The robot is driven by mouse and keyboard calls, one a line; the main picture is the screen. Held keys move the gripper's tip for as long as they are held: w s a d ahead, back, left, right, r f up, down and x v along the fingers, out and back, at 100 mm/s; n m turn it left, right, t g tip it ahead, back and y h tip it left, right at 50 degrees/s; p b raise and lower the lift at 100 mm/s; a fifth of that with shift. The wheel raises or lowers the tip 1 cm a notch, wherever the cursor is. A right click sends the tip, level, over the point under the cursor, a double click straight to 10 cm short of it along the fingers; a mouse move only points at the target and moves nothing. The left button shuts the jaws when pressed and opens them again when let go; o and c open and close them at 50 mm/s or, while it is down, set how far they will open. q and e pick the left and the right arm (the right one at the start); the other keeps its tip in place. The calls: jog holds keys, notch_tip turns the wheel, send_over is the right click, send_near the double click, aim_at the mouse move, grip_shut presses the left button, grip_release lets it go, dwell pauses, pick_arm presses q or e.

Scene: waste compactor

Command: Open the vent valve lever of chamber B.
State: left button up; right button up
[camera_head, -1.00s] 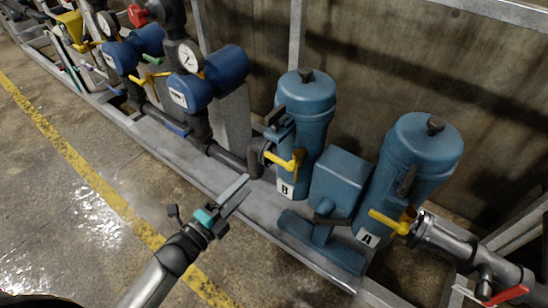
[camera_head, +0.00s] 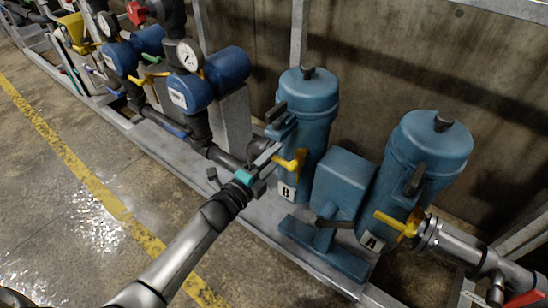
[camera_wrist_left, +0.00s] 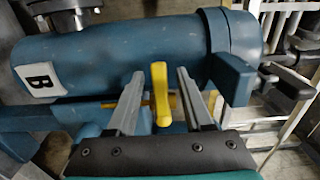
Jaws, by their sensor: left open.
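Chamber B is the blue cylinder (camera_head: 308,105) with a white B label (camera_head: 287,191); it also shows in the left wrist view (camera_wrist_left: 120,52). Its yellow lever (camera_head: 292,161) sticks out low on its front left side. In the left wrist view the yellow lever (camera_wrist_left: 160,92) stands between the two fingers with a gap on either side. My left gripper (camera_head: 270,152) is open in front of chamber B, its fingers reaching towards the lever. Whether a finger touches the lever I cannot tell. My right gripper is not in view.
Chamber A (camera_head: 430,150) with its own yellow lever (camera_head: 395,223) stands to the right, beyond a blue box (camera_head: 342,180). A red handle (camera_head: 525,299) is at the lower right. Blue gauge units (camera_head: 212,78) and pipes run to the left. The floor in front is clear.

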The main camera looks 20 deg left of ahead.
pick_arm(q)
grip_shut()
dwell(0.3)
dwell(1.1)
